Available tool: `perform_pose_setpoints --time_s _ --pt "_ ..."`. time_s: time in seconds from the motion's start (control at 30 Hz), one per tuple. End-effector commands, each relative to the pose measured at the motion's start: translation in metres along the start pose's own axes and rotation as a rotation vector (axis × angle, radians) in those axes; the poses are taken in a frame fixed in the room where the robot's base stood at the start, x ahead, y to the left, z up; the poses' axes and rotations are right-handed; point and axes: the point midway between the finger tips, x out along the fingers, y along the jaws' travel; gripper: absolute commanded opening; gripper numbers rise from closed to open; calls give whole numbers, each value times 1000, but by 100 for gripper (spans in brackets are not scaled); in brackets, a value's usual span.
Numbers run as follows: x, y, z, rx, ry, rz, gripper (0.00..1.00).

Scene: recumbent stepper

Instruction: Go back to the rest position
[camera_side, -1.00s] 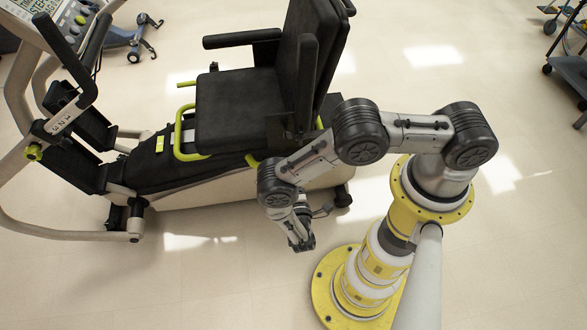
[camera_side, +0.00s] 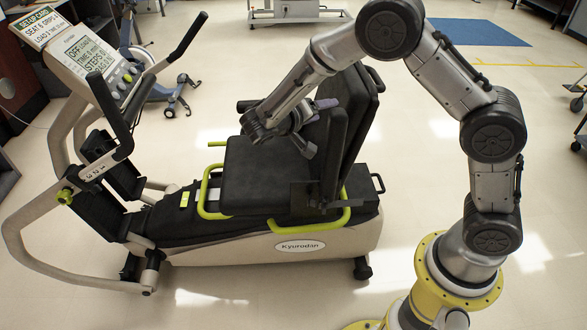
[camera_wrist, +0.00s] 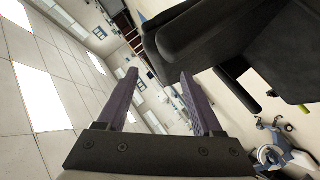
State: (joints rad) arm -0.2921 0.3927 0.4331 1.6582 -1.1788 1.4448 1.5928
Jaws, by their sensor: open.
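My gripper (camera_side: 318,127) is above the black seat (camera_side: 255,175) of the recumbent stepper, near the seat's backrest (camera_side: 358,120), in the side view. In the wrist view its two purplish fingers (camera_wrist: 158,76) stand apart with nothing between them. My arm bends up from its yellow base and reaches over the machine from the right. The stepper's display console (camera_side: 95,65) stands at the upper left. In the wrist view, black padded parts of the machine (camera_wrist: 225,35) fill the top right. I cannot tell whether the gripper touches the backrest.
A blue-grey wheeled device (camera_side: 172,92) stands on the floor behind the console, with open floor (camera_side: 215,80) near it. A blue mat (camera_side: 485,32) lies at the far right. The wrist view is tilted and shows ceiling lights (camera_wrist: 45,95) at left.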

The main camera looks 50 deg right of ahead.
Motion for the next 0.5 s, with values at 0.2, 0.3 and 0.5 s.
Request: perform_pose_setpoints --time_s 0.2,0.3,0.5 --pt "-2 95 9 78 -200 -142 68" --pt "-6 131 23 98 -273 -231 68" --pt "-22 185 64 126 -365 -456 68"
